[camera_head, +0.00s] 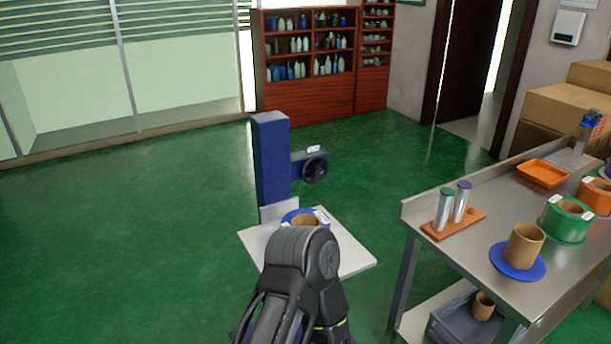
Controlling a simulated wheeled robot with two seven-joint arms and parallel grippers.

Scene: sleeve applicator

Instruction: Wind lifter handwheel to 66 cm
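The lifter is a blue upright column (270,160) standing on the floor with a white base plate (349,256). A short blue arm on its right side carries the black round handwheel (315,169), with a small white label (314,149) above it. Any height reading is too small to make out. A brown roll (305,220) sits on a blue disc (289,217) low at the column, partly hidden by one of my dark arm links in front. Neither gripper's fingers show in the head view, and nothing visible touches the handwheel.
A steel table (477,252) stands at the right with a brown roll on a blue disc (517,271), a green roll (567,219), two capped cylinders on an orange base (453,224) and an orange tray (543,174). A grey bin (450,322) is beneath. Green floor left of the lifter is clear.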

